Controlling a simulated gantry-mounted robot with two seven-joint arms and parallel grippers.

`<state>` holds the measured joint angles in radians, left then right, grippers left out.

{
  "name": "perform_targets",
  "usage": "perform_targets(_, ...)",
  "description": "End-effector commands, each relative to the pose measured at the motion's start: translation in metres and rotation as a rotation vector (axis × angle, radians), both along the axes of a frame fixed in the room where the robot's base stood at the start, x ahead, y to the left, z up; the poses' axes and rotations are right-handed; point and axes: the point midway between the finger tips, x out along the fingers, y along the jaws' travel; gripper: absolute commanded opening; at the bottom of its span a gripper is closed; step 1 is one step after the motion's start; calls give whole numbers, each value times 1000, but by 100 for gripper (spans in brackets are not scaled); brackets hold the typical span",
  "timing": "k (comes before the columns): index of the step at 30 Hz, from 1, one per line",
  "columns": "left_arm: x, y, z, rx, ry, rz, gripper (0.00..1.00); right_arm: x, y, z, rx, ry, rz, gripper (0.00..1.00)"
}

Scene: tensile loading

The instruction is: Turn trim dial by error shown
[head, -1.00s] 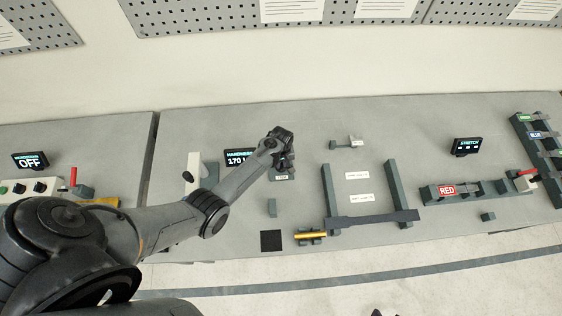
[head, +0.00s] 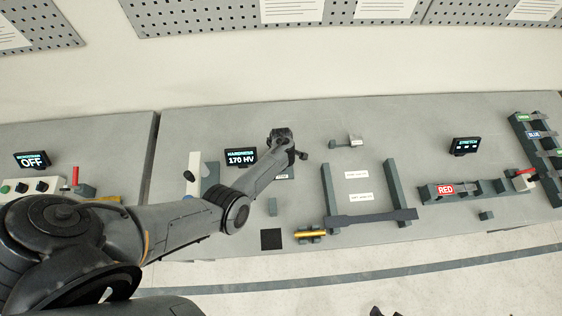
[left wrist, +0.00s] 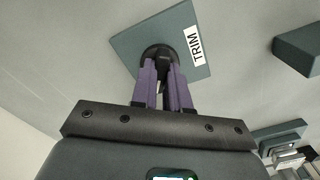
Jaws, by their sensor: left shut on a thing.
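The trim dial (left wrist: 162,56) is a black round knob on a dark teal plate (left wrist: 140,42) with a white TRIM label (left wrist: 195,43), seen in the left wrist view. My left gripper (left wrist: 164,66) has its purple fingers closed around the knob. In the head view my left gripper and the dial are mostly hidden behind my wrist; the label (head: 282,177) shows below it. The hardness display (head: 241,157) reads 170 HV. My right gripper is not in view.
A white and grey hardness fixture (head: 195,172) stands left of the display. A grey frame (head: 327,188) and a yellow piece (head: 311,234) lie to the right and front. A stretch display (head: 465,146) stands farther right. Bench space behind the dial is clear.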

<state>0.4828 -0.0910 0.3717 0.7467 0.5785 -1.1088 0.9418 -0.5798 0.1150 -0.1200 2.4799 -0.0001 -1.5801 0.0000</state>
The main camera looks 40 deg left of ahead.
Motion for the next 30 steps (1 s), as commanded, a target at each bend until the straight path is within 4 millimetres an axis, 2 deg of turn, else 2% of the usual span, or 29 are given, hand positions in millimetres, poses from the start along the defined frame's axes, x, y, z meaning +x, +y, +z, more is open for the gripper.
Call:
perform_targets(9, 0, -1, -1, -1, 1, 88, 0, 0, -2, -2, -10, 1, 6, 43)
perform_targets(22, -1, -1, -1, 0, 1, 96, 0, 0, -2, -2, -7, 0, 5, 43)
perform_targets(23, -1, -1, -1, 0, 1, 96, 16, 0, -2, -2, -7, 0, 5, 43)
perform_targets(27, 0, 0, -1, 0, 1, 96, 38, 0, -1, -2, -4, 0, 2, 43)
perform_targets(30, 0, 0, -1, 0, 0, 96, 40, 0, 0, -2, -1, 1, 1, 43)
